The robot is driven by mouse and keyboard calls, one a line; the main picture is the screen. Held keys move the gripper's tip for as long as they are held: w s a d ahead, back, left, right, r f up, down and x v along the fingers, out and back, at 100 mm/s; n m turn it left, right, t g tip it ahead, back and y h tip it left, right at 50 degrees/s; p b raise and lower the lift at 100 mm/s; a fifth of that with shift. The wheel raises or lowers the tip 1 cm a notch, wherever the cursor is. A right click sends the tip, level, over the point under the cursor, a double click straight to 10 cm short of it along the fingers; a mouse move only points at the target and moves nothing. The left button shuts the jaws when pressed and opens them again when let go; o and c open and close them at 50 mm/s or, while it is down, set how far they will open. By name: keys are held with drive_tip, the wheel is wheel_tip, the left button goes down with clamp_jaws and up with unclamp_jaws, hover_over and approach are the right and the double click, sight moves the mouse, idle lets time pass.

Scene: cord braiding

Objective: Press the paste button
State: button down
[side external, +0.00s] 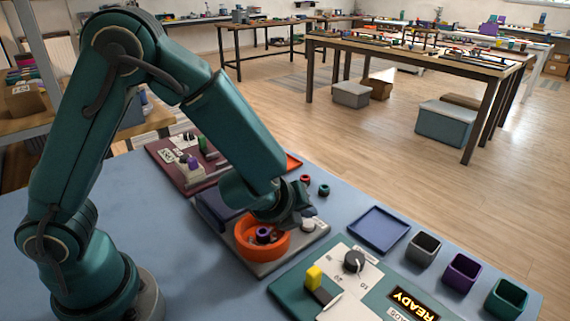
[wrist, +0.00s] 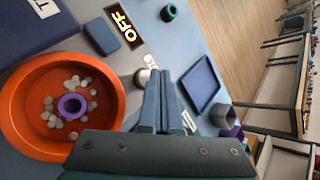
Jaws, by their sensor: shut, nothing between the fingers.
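A round, pale button-like knob (side external: 307,225) sits on the grey base plate (side external: 272,262), right of the orange bowl. In the wrist view the same pale piece (wrist: 141,77) shows just left of my fingertips, with a white label beside it. I cannot read that label, so I cannot tell whether this is the paste button. My gripper (wrist: 161,76) is shut and empty, pointing down close to this piece. In the side view my gripper (side external: 298,214) is dark and low over the plate, and contact cannot be made out.
The orange bowl (wrist: 24,108) holds pale pebbles and a purple ring (wrist: 71,106). A display (wrist: 124,26) reads OFF. A teal panel (side external: 285,288) has a black knob, yellow block and READY display (side external: 414,304). A blue tray (side external: 380,228) and several small open boxes line the right side.

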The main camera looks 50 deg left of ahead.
sight(305, 226)
drive_tip(key=shift+f, duration=0.15)
drive_tip(key=shift+f, duration=0.3)
drive_tip(key=shift+f, duration=0.5)
idle(0.6)
drive_tip(key=shift+r, duration=0.95)
drive_tip(key=shift+r, duration=2.5)
drive_tip(key=shift+a, duration=0.1)
